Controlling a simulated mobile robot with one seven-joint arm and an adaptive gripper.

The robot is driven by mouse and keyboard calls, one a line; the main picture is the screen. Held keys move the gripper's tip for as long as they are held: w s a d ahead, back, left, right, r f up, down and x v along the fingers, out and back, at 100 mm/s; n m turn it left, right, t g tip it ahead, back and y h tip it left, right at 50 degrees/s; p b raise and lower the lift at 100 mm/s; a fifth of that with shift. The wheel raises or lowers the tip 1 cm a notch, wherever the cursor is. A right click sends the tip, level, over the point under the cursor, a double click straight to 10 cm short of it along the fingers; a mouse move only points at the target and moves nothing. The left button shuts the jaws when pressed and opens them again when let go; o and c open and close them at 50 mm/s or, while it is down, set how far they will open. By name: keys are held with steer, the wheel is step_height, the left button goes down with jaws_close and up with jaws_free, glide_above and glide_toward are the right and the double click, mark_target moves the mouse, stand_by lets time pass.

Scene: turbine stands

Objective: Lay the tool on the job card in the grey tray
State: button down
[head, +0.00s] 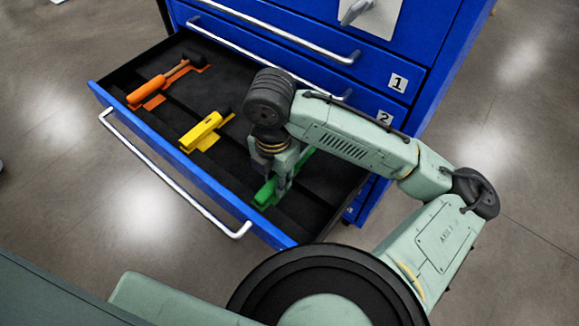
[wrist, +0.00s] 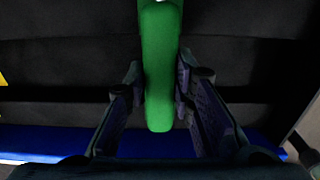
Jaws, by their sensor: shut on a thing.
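A green-handled tool (head: 264,194) is at the right end of the open drawer, partly hidden behind my gripper (head: 280,185). In the wrist view, the green handle (wrist: 159,75) runs between my two fingers (wrist: 155,95), which are shut on it. I cannot tell whether it still touches the drawer floor. A white card (head: 372,18) with a grey shape on it is on the blue cabinet at the top, cut off by the picture edge. I see no grey tray that I can make out.
The open drawer (head: 175,190) has a dark lining and a silver handle (head: 170,172) in front. It also holds an orange tool (head: 150,92) and a yellow tool (head: 203,131). The blue cabinet (head: 400,50) has shut drawers labelled 1 and 2. Bare floor lies left and right.

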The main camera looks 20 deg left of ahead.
steer(key=shift+r+p, duration=0.55)
steer(key=shift+r, duration=0.1)
stand_by(0.5)
steer(key=shift+r+p, duration=0.8)
steer(key=shift+r, duration=0.1)
